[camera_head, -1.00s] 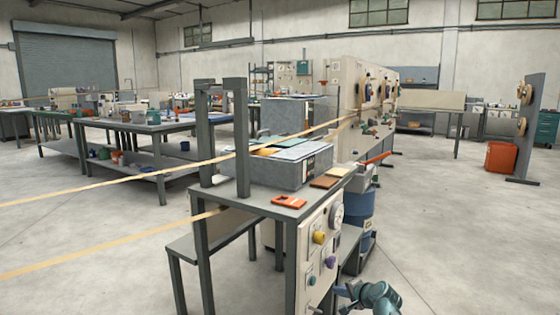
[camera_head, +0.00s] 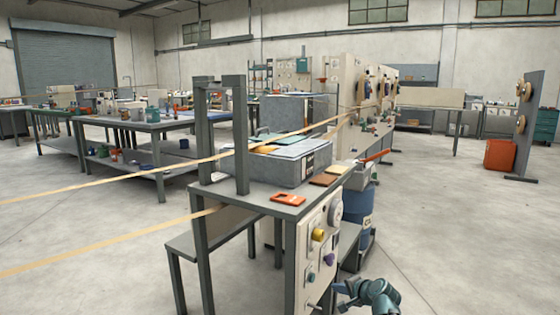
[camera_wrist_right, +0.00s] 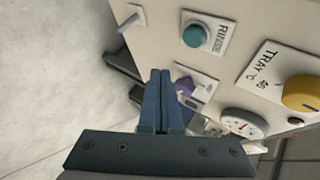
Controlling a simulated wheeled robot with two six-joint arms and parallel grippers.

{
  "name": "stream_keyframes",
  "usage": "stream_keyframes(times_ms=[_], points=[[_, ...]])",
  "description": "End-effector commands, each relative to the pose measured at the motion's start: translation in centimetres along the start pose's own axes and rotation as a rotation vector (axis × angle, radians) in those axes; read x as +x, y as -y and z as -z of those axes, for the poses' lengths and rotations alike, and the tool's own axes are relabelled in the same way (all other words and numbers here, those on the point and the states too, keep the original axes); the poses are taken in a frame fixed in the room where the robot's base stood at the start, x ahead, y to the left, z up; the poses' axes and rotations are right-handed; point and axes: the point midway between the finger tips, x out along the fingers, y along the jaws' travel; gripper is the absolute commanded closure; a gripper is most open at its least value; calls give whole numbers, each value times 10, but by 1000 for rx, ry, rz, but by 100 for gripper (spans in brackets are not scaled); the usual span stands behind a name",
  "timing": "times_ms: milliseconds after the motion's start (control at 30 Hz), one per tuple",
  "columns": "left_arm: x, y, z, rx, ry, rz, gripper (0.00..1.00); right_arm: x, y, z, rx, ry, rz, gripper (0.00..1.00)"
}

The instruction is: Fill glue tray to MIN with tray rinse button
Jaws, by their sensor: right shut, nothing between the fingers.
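The rinse button is a round teal button (camera_wrist_right: 196,35) on a white label that seems to read RINSE, on a pale upright panel. It also shows low on the panel in the head view (camera_head: 311,277). My right gripper (camera_head: 339,293) is right of the panel's lower part, at the bottom of the head view. In the right wrist view its blue fingers (camera_wrist_right: 160,76) are together and empty, apart from the button, which lies up and to the right. A grey box-shaped tray (camera_head: 310,172), which may be the glue tray, stands on the bench; its level is unreadable. My left gripper is not in view.
The panel also has a yellow knob (camera_wrist_right: 300,94) marked TRAY °C, a purple knob (camera_wrist_right: 185,86), a dial gauge (camera_wrist_right: 240,123) and a pale lever (camera_wrist_right: 131,18). An orange piece (camera_head: 287,199) lies on the bench. Open floor lies right of the panel.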

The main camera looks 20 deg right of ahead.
Motion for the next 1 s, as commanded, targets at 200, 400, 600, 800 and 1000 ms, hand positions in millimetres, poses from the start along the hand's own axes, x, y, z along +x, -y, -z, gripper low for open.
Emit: stream_keyframes(times_ms=[200, 400, 600, 800, 1000], points=[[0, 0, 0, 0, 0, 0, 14, -18, -13, 13, 3, -3, 0, 100], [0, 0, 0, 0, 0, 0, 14, -27, -20, 19, -1, 0, 0, 100], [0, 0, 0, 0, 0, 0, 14, -26, -19, 19, 0, 0, 0, 100], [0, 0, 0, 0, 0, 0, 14, -15, -11, 11, -2, 3, 0, 100], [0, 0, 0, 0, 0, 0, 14, 4, 3, -3, -2, 3, 0, 100]])
